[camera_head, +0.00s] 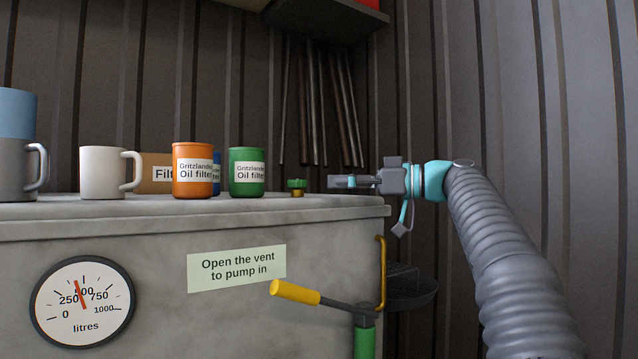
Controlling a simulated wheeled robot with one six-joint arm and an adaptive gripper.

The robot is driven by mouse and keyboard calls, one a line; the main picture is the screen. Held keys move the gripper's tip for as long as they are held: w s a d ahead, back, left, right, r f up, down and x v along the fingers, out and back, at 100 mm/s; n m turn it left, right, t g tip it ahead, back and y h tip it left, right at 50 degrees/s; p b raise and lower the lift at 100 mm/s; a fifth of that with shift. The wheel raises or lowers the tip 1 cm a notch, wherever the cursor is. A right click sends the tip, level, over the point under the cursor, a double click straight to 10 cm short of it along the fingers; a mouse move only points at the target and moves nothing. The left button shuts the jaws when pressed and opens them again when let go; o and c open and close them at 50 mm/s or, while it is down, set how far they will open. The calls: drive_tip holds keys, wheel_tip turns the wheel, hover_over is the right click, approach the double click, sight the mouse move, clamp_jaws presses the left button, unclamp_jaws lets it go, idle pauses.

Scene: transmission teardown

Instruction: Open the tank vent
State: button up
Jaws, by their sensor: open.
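The tank (130,245) is a grey metal box with a flat top. The vent (297,186) seems to be the small fitting with a green knob on a brass base, standing on the tank top near its right end. My gripper (334,182) is open and empty. It points left, level with the knob and a short way to its right, apart from it in the picture. How far apart they are in depth I cannot tell. A label (237,268) on the tank front reads "Open the vent to pump in".
Green (247,185) and orange (192,182) oil filter cans, a white mug (102,172), a grey mug (20,175) and a box stand left of the vent. A yellow-handled lever (295,292) and a gauge (83,302) are in front. Several rods (320,105) hang behind.

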drive_tip(key=shift+v, duration=1.65)
